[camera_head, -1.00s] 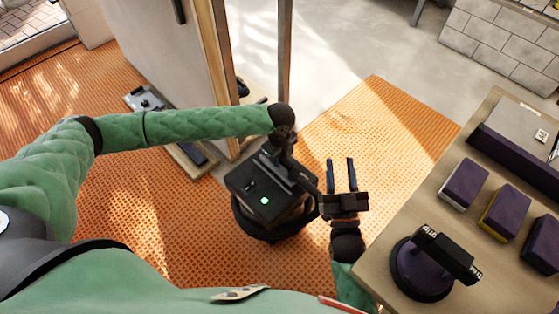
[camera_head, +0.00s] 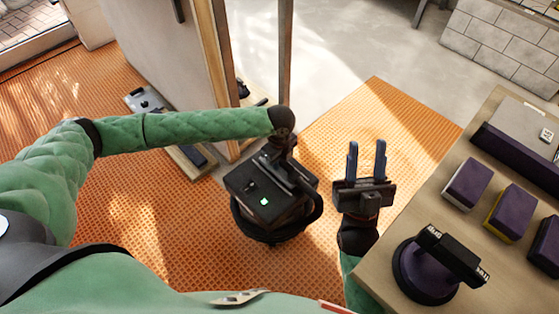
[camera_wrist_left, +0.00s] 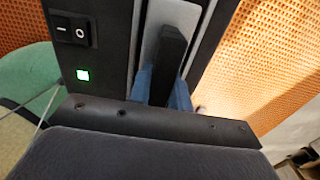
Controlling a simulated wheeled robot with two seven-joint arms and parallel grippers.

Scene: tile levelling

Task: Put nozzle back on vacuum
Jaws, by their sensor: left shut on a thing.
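The vacuum (camera_head: 262,203), a dark box with a lit green light, stands on the orange mat. Its rocker switch (camera_wrist_left: 76,31) and green light (camera_wrist_left: 83,75) show in the left wrist view. My left gripper (camera_head: 288,172) is at the vacuum's top. In the left wrist view its blue fingers are shut on a black bar (camera_wrist_left: 168,52), which lies in front of a grey strip on the vacuum. I cannot tell whether this bar is the nozzle or a part of the vacuum. My right gripper (camera_head: 366,145) is open and empty, to the right of the vacuum.
A wooden table (camera_head: 400,222) at right carries a round purple tool with a black handle (camera_head: 432,265), several purple blocks (camera_head: 467,184) and a grey case. A panel (camera_head: 150,45) and a post (camera_head: 285,50) stand behind the vacuum. The orange mat (camera_head: 345,115) is clear behind my right gripper.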

